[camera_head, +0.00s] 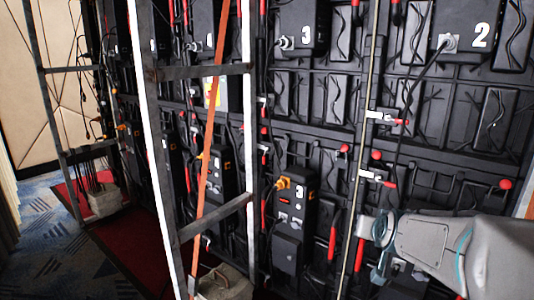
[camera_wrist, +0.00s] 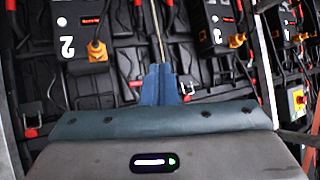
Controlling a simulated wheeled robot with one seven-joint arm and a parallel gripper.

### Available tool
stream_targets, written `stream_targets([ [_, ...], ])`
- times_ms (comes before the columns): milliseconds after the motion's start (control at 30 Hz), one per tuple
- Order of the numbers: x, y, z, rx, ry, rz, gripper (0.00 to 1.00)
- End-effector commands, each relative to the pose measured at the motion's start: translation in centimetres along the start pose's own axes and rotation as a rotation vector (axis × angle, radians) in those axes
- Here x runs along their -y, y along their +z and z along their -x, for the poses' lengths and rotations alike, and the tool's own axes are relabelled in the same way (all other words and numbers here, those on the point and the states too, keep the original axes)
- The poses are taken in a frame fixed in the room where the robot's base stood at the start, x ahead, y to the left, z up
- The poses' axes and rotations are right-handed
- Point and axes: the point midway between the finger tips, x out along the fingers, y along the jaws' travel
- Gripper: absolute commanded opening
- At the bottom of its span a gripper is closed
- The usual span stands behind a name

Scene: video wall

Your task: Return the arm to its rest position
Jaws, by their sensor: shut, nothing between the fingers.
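My gripper (camera_wrist: 158,84) shows in the wrist view as two blue-grey fingers close together, with nothing between them. They point toward the black back side of the video wall, and I cannot tell how far off it is. In the head view my grey arm (camera_head: 440,250) reaches in from the lower right, in front of the wall. Its near end hides part of the lower panels there. The fingers cannot be made out clearly in the head view.
The video wall's black back (camera_head: 340,90) carries numbered boxes, cables and red-handled latches. A metal ladder-like frame (camera_head: 160,150) stands in front, left of centre, with an orange strap (camera_head: 207,150). A grey weight block (camera_head: 103,200) sits on red carpet. Blue patterned floor (camera_head: 50,245) is clear at left.

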Motion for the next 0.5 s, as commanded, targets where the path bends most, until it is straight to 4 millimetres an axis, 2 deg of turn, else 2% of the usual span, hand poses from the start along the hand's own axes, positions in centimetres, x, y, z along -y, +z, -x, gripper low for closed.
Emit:
stream_targets([
  [33,1.3,-0.8,2.6,0.05,-0.025,0.013,0.0],
  [200,4.0,0.9,8.5,0.24,-0.077,0.069,0.0],
  [367,5.6,2.7,14.7,0.417,-0.095,0.136,0.0],
  [500,5.9,4.1,19.8,0.557,-0.084,0.196,0.0],
])
